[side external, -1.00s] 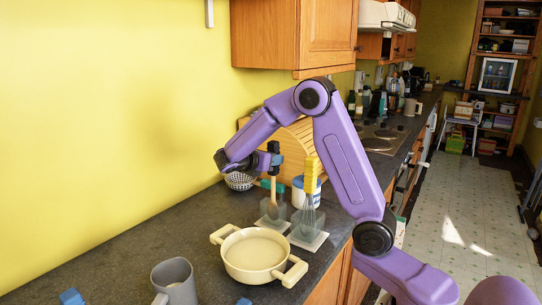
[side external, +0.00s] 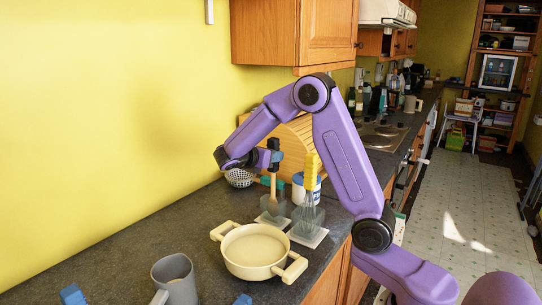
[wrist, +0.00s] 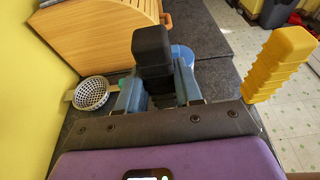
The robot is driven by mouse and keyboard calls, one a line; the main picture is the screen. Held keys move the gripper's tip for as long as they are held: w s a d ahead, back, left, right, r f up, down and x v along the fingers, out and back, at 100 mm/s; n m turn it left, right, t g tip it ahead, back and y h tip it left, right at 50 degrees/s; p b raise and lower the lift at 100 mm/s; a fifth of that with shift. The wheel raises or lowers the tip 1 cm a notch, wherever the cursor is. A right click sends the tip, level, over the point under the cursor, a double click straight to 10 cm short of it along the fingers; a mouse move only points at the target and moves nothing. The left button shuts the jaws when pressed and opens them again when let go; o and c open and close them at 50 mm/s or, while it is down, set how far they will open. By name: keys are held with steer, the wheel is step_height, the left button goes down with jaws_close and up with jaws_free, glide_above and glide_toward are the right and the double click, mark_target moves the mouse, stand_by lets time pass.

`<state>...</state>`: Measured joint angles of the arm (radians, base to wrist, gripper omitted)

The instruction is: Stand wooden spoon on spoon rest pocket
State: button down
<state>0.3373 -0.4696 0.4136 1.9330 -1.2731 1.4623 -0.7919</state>
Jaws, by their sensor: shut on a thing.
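My gripper (side external: 272,158) is shut on the upper handle of the wooden spoon (side external: 273,184), which hangs nearly upright with its bowl end down. In the wrist view the spoon's dark handle end (wrist: 152,48) rises between the two blue fingers of my gripper (wrist: 160,90). The spoon rest pocket (side external: 272,208) is a grey, see-through holder on a pale base, directly below my gripper. The spoon's lower end overlaps the pocket in the side view. I cannot tell whether it touches the pocket's bottom.
A whisk with a yellow handle (side external: 311,170) stands in a similar holder just right. A cream pot (side external: 253,252) stands in front, with a grey mug (side external: 174,280) at front left. A white colander (side external: 239,178) and a wooden bread box (side external: 296,140) are behind.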

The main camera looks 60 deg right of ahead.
steer(key=shift+f, duration=0.6)
stand_by(0.9)
steer(key=c, duration=0.7)
jaws_free()
steer(key=shift+o, duration=0.2)
steer(key=shift+a, duration=0.1)
steer(key=v, duration=0.7)
steer(key=shift+a, duration=0.4)
stand_by(0.7)
steer(key=shift+r, duration=0.2)
steer(key=v, duration=1.7)
steer(key=shift+a, duration=0.2)
steer(key=shift+f, duration=0.1)
